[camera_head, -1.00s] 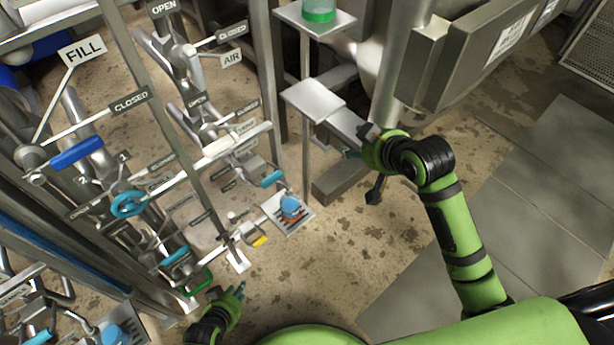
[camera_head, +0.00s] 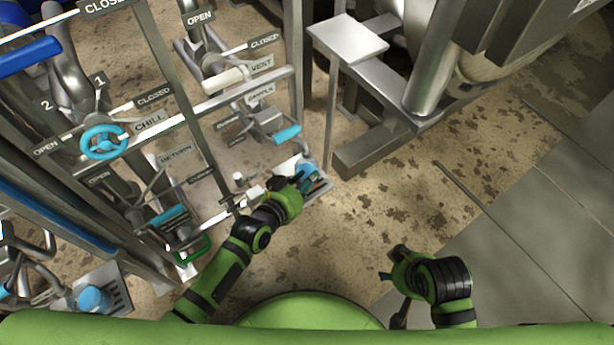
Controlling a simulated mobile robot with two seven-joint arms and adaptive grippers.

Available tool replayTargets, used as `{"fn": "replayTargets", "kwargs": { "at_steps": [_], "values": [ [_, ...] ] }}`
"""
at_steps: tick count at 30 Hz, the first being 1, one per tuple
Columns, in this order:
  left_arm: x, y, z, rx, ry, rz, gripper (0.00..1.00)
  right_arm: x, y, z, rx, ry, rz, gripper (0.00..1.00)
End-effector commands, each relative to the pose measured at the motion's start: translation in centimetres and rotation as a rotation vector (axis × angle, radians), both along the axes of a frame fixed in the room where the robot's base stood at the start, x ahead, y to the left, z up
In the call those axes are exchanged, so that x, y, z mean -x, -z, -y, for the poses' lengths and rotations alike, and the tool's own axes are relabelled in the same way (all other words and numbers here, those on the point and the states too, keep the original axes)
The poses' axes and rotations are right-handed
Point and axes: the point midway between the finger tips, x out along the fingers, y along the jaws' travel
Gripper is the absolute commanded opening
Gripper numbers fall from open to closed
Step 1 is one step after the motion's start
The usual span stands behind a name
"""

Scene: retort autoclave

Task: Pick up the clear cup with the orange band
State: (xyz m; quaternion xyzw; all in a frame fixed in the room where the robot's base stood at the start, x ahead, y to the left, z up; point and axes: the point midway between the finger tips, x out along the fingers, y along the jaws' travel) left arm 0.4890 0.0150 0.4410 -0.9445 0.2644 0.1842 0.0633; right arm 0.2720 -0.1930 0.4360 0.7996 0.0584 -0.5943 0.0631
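The cup (camera_head: 305,167), with blue showing at its top, stands on a small slotted tray (camera_head: 322,193) below the sample valve. My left gripper (camera_head: 310,184) reaches in from the left and is right at the near side of the cup. It covers the cup's lower part, so the orange band is mostly hidden. I cannot tell whether the fingers touch the cup or how far they are closed. My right gripper (camera_head: 388,276) is low over the floor at the lower right, away from the cup, and its opening is unclear.
A pipe rack with labelled valves fills the left side; the blue sample handle (camera_head: 287,134) is just above the cup. A second blue cup (camera_head: 93,298) sits on another tray at lower left. A grey metal stand (camera_head: 348,38) rises behind. Floor to the right is open.

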Motion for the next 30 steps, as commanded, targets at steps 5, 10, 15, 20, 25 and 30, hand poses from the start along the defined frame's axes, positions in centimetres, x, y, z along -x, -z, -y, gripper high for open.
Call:
{"fn": "replayTargets", "kwargs": {
  "at_steps": [5, 10, 15, 20, 25, 30],
  "values": [
    [-1.8, 1.1, 1.1, 0.0, -0.001, 0.0, 0.3, 0.1, -2.1, 0.0, -0.004, -0.001, 0.036, 0.56],
    [-2.4, 1.3, 1.5, 0.0, -0.001, -0.001, 0.3, 0.1, -3.3, 0.0, -0.006, -0.002, 0.056, 0.56],
    [-2.5, 1.2, 1.5, -0.001, -0.001, -0.001, 0.3, 0.1, -3.4, 0.0, -0.006, -0.002, 0.057, 0.56],
    [-2.4, 1.2, 1.5, -0.001, -0.001, -0.001, 0.0, 0.1, -3.4, 0.0, -0.005, -0.002, 0.056, 0.56],
    [-2.5, 1.2, 1.5, -0.001, -0.001, -0.001, 0.0, 0.1, -3.4, 0.0, -0.005, -0.002, 0.056, 0.56],
    [-2.5, 1.1, 1.5, 0.0, -0.001, 0.003, 0.0, 0.1, -3.4, 0.0, -0.005, -0.002, 0.056, 0.56]
  ]
}}
